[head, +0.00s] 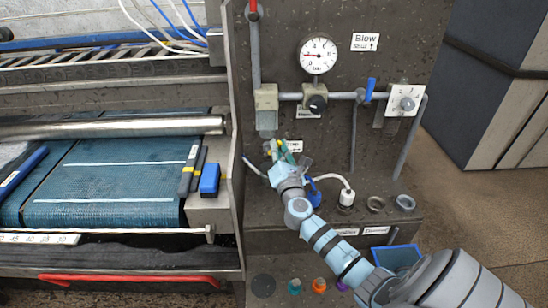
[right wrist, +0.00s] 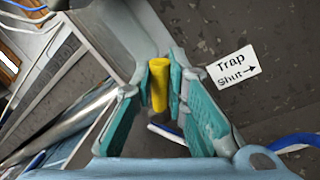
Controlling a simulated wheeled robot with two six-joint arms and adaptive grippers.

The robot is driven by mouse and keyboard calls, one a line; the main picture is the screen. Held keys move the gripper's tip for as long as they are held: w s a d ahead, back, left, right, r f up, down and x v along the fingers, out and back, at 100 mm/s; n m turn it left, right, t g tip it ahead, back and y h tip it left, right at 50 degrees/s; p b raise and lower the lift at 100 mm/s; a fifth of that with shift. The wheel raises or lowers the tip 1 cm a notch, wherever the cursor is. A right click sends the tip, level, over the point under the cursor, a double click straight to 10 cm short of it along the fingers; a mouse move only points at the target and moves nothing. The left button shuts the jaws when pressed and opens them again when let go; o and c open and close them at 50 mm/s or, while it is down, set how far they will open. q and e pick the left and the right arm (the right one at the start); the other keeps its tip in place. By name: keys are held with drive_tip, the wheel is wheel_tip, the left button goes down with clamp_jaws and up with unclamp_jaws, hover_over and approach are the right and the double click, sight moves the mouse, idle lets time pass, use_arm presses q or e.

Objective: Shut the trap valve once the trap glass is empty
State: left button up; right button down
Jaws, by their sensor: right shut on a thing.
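My right gripper (head: 276,150) is at the lower left of the panel, just below the trap glass. In the right wrist view its teal fingers are closed around a yellow handle (right wrist: 159,84), the trap valve's lever by the sign beside it. The trap sign (right wrist: 232,75) reads "Trap Shut" with an arrow to the right. The trap glass (head: 267,121) hangs under a beige block on the grey pipe. It looks plain grey, and I cannot tell whether liquid is in it. The valve body is mostly hidden behind my gripper. My left gripper is out of view.
A gauge (head: 318,55), a black knob (head: 317,103), a blue lever (head: 370,89) and a dial plate (head: 404,101) are higher on the panel. A white plug (head: 347,196) and round sockets line the ledge below. A blue-belted machine (head: 110,180) stands left.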

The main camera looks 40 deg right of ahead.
drive_tip(key=shift+s+d+f+m+g+h+b, duration=0.2)
drive_tip(key=shift+f+m+h+b, duration=0.4)
drive_tip(key=shift+m+b, duration=1.45)
drive_tip(key=shift+s+d+f+m+g+h+b, duration=0.15)
drive_tip(key=shift+d+f+m+h+b, duration=0.4)
drive_tip(key=shift+m+b, duration=1.5)
drive_tip(key=shift+s+a+f+m+g+h+b, duration=0.15)
drive_tip(key=shift+f+m+h+b, duration=0.2)
drive_tip(key=shift+f+m+b, duration=1.15)
drive_tip(key=shift+r+m+b, duration=0.45)
drive_tip(key=shift+r+m, duration=0.15)
drive_tip(key=shift+m, duration=0.2)
drive_tip(key=c, duration=1.6)
unclamp_jaws()
drive_tip(key=v, duration=1.2)
